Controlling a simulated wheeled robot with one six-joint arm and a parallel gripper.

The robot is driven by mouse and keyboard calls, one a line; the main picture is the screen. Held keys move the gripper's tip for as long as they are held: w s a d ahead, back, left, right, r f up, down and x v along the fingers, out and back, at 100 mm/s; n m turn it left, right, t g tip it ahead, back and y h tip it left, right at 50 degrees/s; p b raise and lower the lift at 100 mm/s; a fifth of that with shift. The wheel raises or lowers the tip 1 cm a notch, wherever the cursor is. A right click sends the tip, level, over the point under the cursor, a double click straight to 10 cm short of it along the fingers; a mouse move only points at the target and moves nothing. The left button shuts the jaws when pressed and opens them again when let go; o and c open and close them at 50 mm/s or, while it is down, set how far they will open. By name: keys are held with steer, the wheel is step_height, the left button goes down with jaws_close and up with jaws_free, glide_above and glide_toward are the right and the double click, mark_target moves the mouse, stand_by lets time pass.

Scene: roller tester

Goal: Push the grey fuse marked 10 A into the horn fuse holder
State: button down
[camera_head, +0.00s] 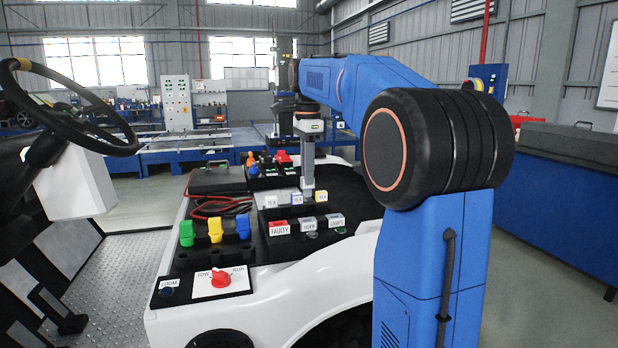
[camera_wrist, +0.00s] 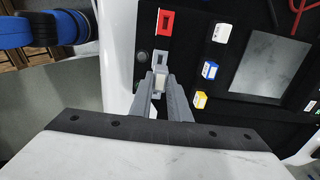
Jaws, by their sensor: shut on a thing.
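My gripper (camera_wrist: 160,82) is shut on a small pale grey fuse (camera_wrist: 159,78), whose marking I cannot read. In the head view my gripper (camera_head: 307,193) points straight down among the fuse blocks. The horn fuse holder (camera_head: 308,224) is the middle one of a row, its label facing the front. In the wrist view, the horn fuse holder (camera_wrist: 161,58) shows just above the fingertips. The fingers and fuse hide part of the area below it. I cannot tell whether the fuse touches any holder.
The red FAULTY block (camera_head: 279,227) and LAMPS block (camera_head: 336,220) flank the horn holder. White (camera_head: 270,202), blue (camera_head: 297,198) and yellow (camera_head: 321,196) fuses stand behind.

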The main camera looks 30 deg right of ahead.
mark_target(307, 188)
steer(key=shift+f, duration=0.15)
steer(key=shift+f, duration=2.7)
steer(key=shift+f, duration=1.9)
steer(key=c, duration=1.6)
jaws_free()
step_height(307, 188, up, 17)
steer(key=shift+r, duration=0.2)
steer(key=shift+s+a, duration=0.1)
